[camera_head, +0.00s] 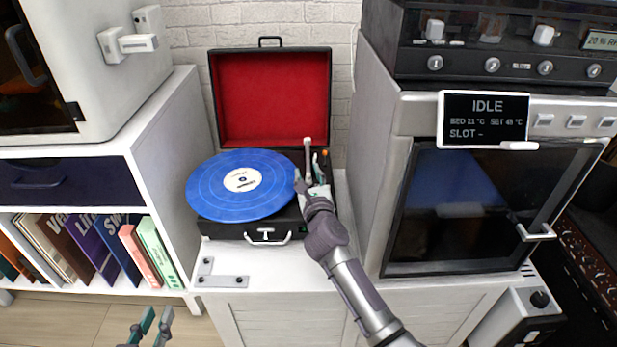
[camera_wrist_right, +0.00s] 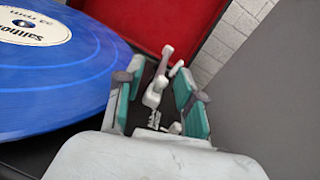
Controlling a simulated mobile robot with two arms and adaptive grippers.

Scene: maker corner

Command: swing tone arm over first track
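A record player in a black case with a red-lined open lid (camera_head: 272,97) stands on the white cabinet. A blue record (camera_head: 215,200) with a white label lies on its platter. The pale tone arm (camera_head: 308,150) is at the right of the record; in the right wrist view the tone arm (camera_wrist_right: 153,97) lies between my fingers. My right gripper (camera_head: 312,178) is at the record's right edge; its teal-padded fingers (camera_wrist_right: 160,103) are apart, with gaps beside the tone arm. My left gripper (camera_head: 150,327) is low at the bottom left, fingers apart, empty, away from the player.
A grey machine with a dark glass door and an IDLE display (camera_head: 485,118) stands close on the right. A white shelf (camera_head: 155,110) with several books is on the left. A grey L-shaped bracket (camera_head: 212,277) lies in front of the player.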

